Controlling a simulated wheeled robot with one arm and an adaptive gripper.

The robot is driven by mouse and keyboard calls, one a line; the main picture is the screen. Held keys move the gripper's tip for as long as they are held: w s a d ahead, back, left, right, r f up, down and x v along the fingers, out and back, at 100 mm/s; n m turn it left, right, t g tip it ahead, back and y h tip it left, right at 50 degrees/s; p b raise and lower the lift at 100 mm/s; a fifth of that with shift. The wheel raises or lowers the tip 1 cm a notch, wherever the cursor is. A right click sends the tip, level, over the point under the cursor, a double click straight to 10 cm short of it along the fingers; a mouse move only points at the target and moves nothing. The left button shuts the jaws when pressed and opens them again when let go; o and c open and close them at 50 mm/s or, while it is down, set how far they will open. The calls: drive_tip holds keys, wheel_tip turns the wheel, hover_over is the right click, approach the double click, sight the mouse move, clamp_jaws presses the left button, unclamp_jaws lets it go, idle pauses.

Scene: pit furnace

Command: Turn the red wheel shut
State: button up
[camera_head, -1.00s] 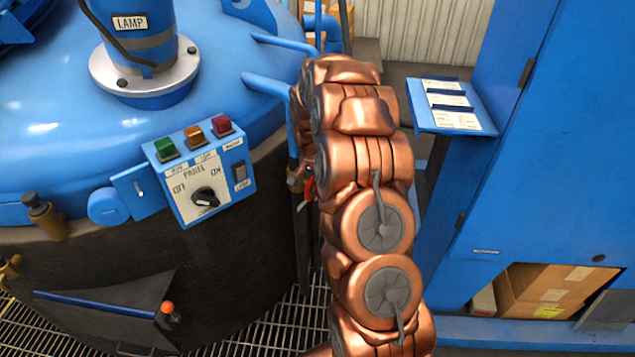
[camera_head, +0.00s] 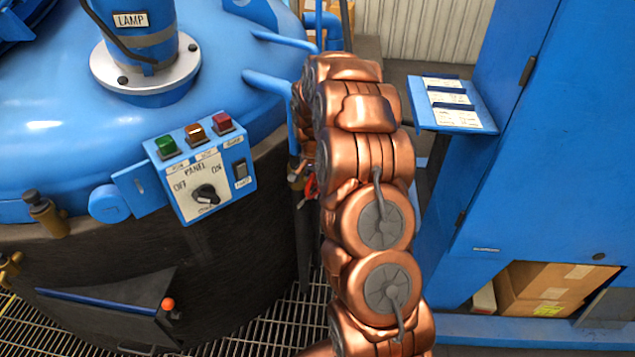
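A small piece of the red wheel (camera_head: 313,187) shows just left of my copper arm, low beside the blue pipe at the furnace's right side. Most of the wheel is hidden behind my arm. Brass-coloured fittings (camera_head: 297,181) sit right next to it. My arm reaches away from me toward the pipes.
The blue furnace lid (camera_head: 60,130) with a lamp housing (camera_head: 135,35) and control panel (camera_head: 203,180) fills the left. A blue cabinet (camera_head: 560,150) with a document shelf (camera_head: 452,104) stands right. Grating floor (camera_head: 285,325) shows between them.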

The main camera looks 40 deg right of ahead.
drive_tip(key=r, duration=0.7)
drive_tip(key=a+r, duration=0.1)
drive_tip(key=r, duration=0.2)
drive_tip(key=shift+s+r, duration=0.15)
drive_tip(key=shift+r, duration=0.25)
drive_tip(key=shift+s+a+r, duration=0.1)
drive_tip(key=shift+a+r, duration=0.05)
drive_tip(key=shift+r, duration=0.4)
